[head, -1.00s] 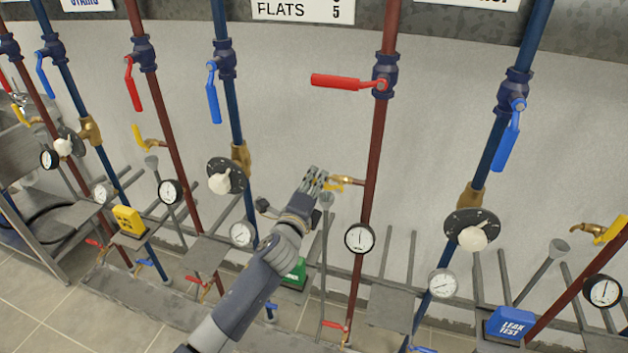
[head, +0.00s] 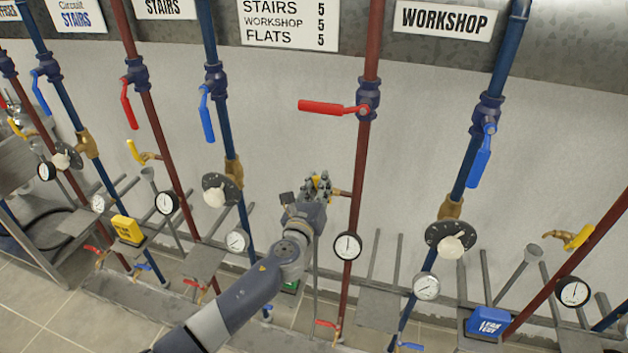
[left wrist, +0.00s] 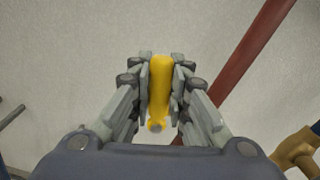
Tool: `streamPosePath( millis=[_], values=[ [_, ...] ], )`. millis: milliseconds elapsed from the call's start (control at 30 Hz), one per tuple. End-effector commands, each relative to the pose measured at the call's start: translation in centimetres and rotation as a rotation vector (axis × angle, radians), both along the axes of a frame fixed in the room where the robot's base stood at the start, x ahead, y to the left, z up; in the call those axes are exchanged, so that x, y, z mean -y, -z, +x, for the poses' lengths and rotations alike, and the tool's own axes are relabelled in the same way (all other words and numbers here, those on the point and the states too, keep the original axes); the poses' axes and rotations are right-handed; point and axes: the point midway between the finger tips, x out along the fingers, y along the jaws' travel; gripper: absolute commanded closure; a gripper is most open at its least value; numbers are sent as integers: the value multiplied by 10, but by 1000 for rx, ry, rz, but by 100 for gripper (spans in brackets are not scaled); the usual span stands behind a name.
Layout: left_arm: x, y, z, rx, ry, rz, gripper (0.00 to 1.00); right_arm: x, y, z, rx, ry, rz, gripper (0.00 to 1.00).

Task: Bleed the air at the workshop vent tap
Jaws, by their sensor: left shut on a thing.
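The vent tap (head: 340,192) is a small brass stub on the red pipe (head: 357,170) just left of the WORKSHOP sign (head: 442,20). My left gripper (head: 318,186) covers most of the tap in the head view. In the left wrist view, its fingers (left wrist: 159,88) are shut on the tap's yellow lever (left wrist: 159,82), which runs lengthwise between them. The lever's pivot end (left wrist: 156,126) shows below the fingertips. My right gripper is not in view.
A red-handled valve (head: 335,107) sits above on the same pipe, its handle level. A pressure gauge (head: 347,246) is below. Blue pipes stand on both sides, the right one with a black dial (head: 451,241). A blue leak-test box (head: 488,321) is at lower right.

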Motion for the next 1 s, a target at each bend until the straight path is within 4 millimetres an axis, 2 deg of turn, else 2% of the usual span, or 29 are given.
streamPosePath(
  millis=[100, 400, 1000],
  values=[
    [5, -4, -2, 28, 0, 95, 100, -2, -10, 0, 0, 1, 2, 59],
    [16, -3, -5, 83, 0, 262, 100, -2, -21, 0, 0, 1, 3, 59],
    [20, -2, -7, 108, 0, 339, 100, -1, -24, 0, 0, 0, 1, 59]
  ],
)
